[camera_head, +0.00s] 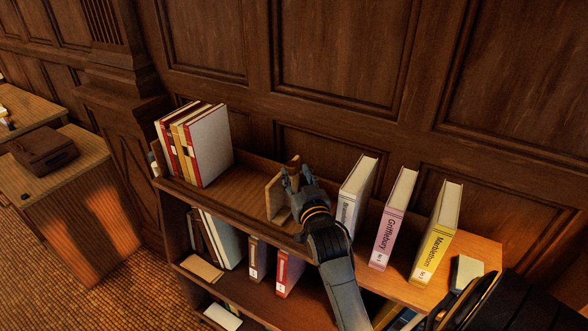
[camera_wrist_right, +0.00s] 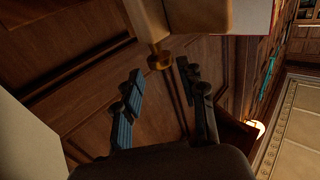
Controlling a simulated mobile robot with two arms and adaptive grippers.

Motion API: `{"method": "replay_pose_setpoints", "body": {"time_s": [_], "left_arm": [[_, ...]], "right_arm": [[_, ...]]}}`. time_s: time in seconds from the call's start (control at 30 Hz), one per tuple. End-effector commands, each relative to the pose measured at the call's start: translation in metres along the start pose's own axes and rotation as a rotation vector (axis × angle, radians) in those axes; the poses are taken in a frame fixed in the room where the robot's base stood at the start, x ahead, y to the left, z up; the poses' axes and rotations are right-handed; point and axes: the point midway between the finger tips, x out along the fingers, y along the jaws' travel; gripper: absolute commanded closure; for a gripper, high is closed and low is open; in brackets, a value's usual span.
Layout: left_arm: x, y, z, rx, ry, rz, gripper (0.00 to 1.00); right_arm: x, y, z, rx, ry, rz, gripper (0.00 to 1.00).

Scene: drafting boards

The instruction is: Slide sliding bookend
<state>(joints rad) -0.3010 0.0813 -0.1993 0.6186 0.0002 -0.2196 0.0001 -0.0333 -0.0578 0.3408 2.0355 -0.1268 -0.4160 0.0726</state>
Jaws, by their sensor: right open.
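The sliding bookend (camera_head: 274,198) is a light wooden upright on the top shelf (camera_head: 238,190), in the gap between two groups of books. My right gripper (camera_head: 294,177) is at its right side and hides part of it in the head view. In the right wrist view, the gripper (camera_wrist_right: 159,74) is open. My left gripper is not in view.
Books (camera_head: 208,146) lean together at the shelf's left end. A white book (camera_head: 352,197), a pink book (camera_head: 394,220) and a yellow book (camera_head: 438,235) stand to the right of the gripper. The shelf is clear between the left books and the bookend. Panelled wall (camera_head: 340,50) rises behind.

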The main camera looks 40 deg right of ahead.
Motion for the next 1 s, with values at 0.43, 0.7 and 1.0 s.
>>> {"method": "replay_pose_setpoints", "body": {"time_s": [0.43,0.7,1.0], "left_arm": [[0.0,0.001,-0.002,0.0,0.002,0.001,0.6],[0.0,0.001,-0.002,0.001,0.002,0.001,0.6],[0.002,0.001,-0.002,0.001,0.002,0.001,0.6]], "right_arm": [[-0.08,0.001,0.002,-0.001,-0.004,0.001,0.59],[-0.088,0.001,0.001,-0.001,-0.002,0.001,0.59],[-0.087,-0.008,0.006,-0.076,-0.019,-0.01,0.46]]}}
